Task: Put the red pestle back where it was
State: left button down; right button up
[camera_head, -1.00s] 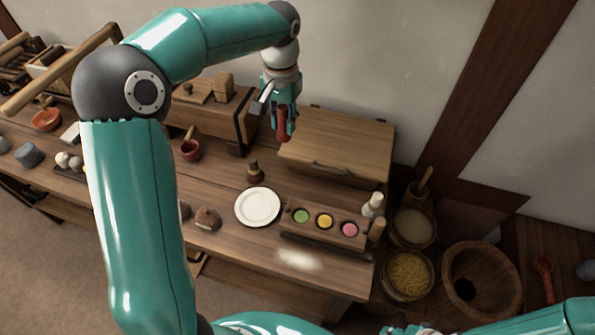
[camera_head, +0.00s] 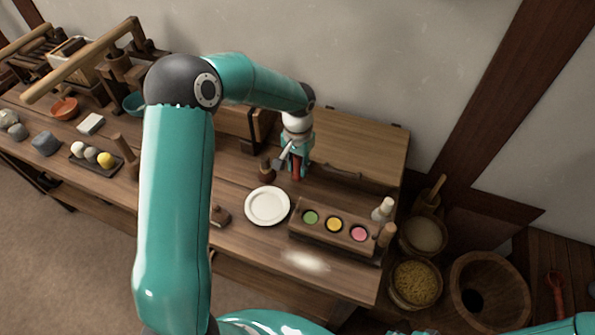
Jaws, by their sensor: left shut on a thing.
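My left gripper (camera_head: 297,160) is shut on the red pestle (camera_head: 296,173), which hangs upright below the fingers. Its upper part is hidden by the fingers. The pestle is low, near the front of the wooden chest and to the right of a small dark brown bottle-shaped thing (camera_head: 266,169). I cannot tell whether its lower end touches the table. Part of my right arm shows at the bottom right edge, but its fingers are outside the picture.
A white plate (camera_head: 267,206) and a wooden block with green, yellow and pink wells (camera_head: 310,238) lie in front. A lidded wooden chest (camera_head: 352,148) stands behind. A white bottle (camera_head: 383,209) is at the right. Baskets and a wooden tub (camera_head: 490,290) stand beyond the table.

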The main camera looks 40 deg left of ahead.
aim_at(298, 172)
pick_arm(q)
notch_tip(298, 172, down, 3)
jog(key=shift+f, duration=0.1)
jog(key=shift+f, duration=0.15)
jog(key=c, duration=0.9)
grip_release()
jog(key=shift+r, duration=0.3)
notch_tip(298, 172, up, 12)
jog(key=shift+f, duration=0.1)
